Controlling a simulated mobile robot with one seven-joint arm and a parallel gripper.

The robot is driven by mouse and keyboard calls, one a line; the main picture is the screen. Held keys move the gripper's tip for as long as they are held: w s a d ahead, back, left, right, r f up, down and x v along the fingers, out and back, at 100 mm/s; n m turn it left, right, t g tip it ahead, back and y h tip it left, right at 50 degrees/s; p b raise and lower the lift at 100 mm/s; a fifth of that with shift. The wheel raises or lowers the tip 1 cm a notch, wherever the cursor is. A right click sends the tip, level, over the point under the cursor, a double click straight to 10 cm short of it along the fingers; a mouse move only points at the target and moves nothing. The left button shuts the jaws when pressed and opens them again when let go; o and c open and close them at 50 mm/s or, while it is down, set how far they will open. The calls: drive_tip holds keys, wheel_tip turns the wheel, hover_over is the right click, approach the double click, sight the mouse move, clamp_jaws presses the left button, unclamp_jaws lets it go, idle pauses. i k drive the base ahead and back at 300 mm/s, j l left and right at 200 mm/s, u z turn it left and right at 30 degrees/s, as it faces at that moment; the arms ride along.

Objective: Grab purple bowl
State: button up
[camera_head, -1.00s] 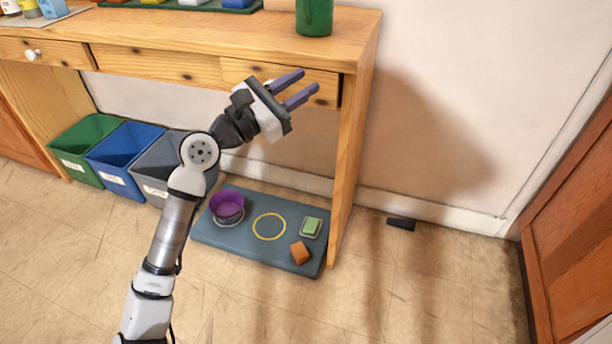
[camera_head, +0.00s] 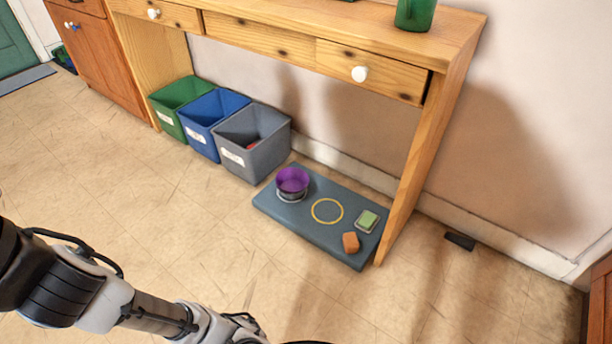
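The purple bowl (camera_head: 292,181) stands upright at the left end of a dark grey-blue mat (camera_head: 335,237) on the floor under the wooden desk. A pale ring or dish shows around its base. My arm reaches in from the lower left, and its far end runs off the bottom edge of the picture. My gripper's fingers are out of the frame, so I cannot see their state. The bowl is in plain view, with nothing of mine touching it.
A yellow ring (camera_head: 327,211), a green sponge-like block (camera_head: 367,220) and an orange-brown block (camera_head: 351,242) share the mat. Grey (camera_head: 262,164), blue (camera_head: 199,133) and green (camera_head: 165,121) bins stand left of it. The desk leg (camera_head: 408,190) rises at its right. Floor in front is clear.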

sight(289, 181)
drive_tip(key=j+z, duration=0.1)
drive_tip(key=z, duration=0.3)
drive_tip(key=i+j+z, duration=0.1)
drive_tip(key=z, duration=0.25)
drive_tip(key=j+z, duration=0.1)
drive_tip(key=z, duration=0.3)
drive_tip(key=j+z, duration=0.35)
drive_tip(key=k+j+z, duration=0.1)
drive_tip(key=j+z, duration=0.2)
drive_tip(key=j, duration=0.3)
drive_tip(key=j+z, duration=0.1)
drive_tip(key=j, duration=0.25)
drive_tip(key=k+j+z, duration=0.15)
drive_tip(key=j, duration=0.15)
drive_tip(key=j+z, duration=0.1)
drive_tip(key=j, duration=0.25)
drive_tip(key=k+j, duration=0.1)
drive_tip(key=j, duration=0.25)
drive_tip(key=k+j, duration=0.15)
drive_tip(key=j, duration=0.15)
drive_tip(key=k+j+z, duration=0.1)
drive_tip(key=j, duration=0.25)
drive_tip(key=i+j, duration=0.1)
drive_tip(key=j, duration=0.2)
drive_tip(key=i+j, duration=0.1)
drive_tip(key=j, duration=0.25)
